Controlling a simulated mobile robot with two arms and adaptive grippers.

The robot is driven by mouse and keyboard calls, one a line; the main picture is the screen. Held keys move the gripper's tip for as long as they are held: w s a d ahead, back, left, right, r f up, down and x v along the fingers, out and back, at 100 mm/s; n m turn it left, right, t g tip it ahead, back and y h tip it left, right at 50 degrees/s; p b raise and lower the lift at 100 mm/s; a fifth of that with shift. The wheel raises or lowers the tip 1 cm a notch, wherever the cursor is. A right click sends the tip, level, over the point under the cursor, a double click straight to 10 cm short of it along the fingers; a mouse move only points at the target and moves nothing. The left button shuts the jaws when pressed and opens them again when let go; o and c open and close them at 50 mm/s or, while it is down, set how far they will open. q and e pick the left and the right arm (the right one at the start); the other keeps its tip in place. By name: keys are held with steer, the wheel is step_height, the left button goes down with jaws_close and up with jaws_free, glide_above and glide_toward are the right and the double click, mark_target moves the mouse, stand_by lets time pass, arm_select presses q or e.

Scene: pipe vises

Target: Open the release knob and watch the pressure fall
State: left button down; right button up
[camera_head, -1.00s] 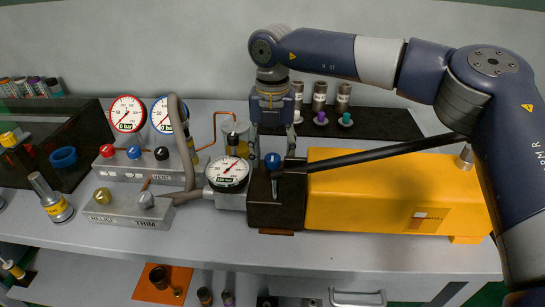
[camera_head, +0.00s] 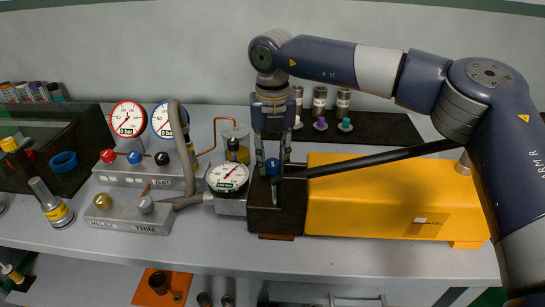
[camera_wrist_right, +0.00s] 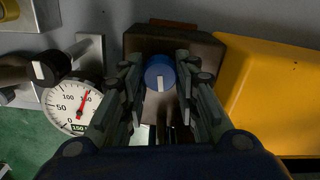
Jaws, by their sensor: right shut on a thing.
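A blue knob (camera_head: 273,167) sits on top of the black block (camera_head: 275,217) at the left end of the yellow hand pump (camera_head: 370,212). My right gripper (camera_head: 272,168) points down and is shut on the blue knob. In the right wrist view the knob (camera_wrist_right: 159,72) shows between the two fingers, its white mark pointing down the picture. A white pressure gauge (camera_head: 227,178) stands left of the block. In the right wrist view the gauge's (camera_wrist_right: 72,108) red needle points up and right, and its small display seems to read 150. My left gripper is not in view.
The black pump lever (camera_head: 375,158) slopes up right above the yellow body. A manifold (camera_head: 145,172) with red, blue and black knobs and two gauges stands left, behind a block with brass and silver knobs (camera_head: 128,217). The bench front is clear.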

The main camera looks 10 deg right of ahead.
steer(key=n, duration=0.3)
steer(key=shift+n, duration=0.4)
steer(key=n, duration=0.3)
steer(key=shift+n, duration=0.3)
steer(key=n+p, duration=0.1)
steer(key=n, duration=0.4)
steer(key=shift+n, duration=0.4)
steer(key=o, duration=1.1)
steer(key=shift+c, duration=0.2)
